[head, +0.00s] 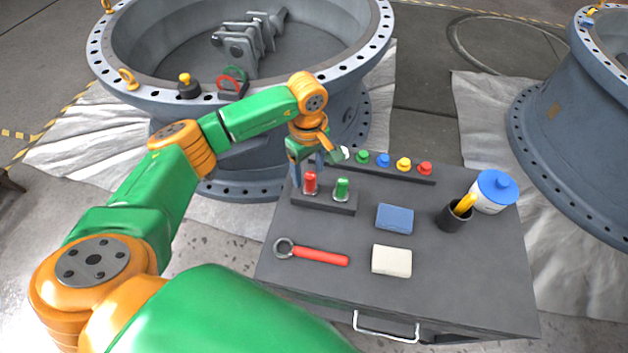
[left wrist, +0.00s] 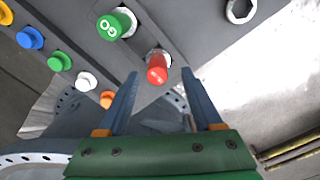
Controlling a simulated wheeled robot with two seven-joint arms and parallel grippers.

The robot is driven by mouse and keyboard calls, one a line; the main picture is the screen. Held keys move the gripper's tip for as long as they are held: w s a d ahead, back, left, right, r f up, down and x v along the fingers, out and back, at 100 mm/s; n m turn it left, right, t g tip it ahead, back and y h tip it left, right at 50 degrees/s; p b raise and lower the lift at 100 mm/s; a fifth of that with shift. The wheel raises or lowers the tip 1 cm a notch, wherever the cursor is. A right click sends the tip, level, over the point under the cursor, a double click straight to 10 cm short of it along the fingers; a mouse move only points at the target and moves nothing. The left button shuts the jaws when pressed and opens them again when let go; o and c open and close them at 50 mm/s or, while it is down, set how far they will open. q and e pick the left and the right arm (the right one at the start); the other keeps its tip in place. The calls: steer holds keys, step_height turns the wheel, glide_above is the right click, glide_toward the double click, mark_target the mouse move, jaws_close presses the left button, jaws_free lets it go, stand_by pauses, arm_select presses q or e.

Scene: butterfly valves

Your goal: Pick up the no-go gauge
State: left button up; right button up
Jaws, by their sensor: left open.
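The no-go gauge, with a red top, (head: 310,182) stands upright in a dark holder (head: 325,203) at the left back of the cart top. Beside it on the right stands the green go gauge (head: 342,188), whose top reads "GO" in the left wrist view (left wrist: 115,24). My left gripper (head: 308,166) is open just above the red gauge. In the left wrist view the red top (left wrist: 157,69) shows between the two fingertips, and I see no clear contact. My right gripper is not in view.
Behind the holder is a rail of coloured plugs (head: 383,160). A red-handled wrench (head: 318,256), blue block (head: 395,218), cream block (head: 391,261), black pen cup (head: 454,217) and blue-lidded jar (head: 494,191) lie around. A large valve body (head: 255,105) stands behind the arm.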

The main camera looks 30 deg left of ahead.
mark_target(311, 175)
arm_select(q)
step_height(311, 175, down, 3)
steer(key=shift+w+d+f, duration=0.1)
steer(key=shift+w+d, duration=0.05)
jaws_close()
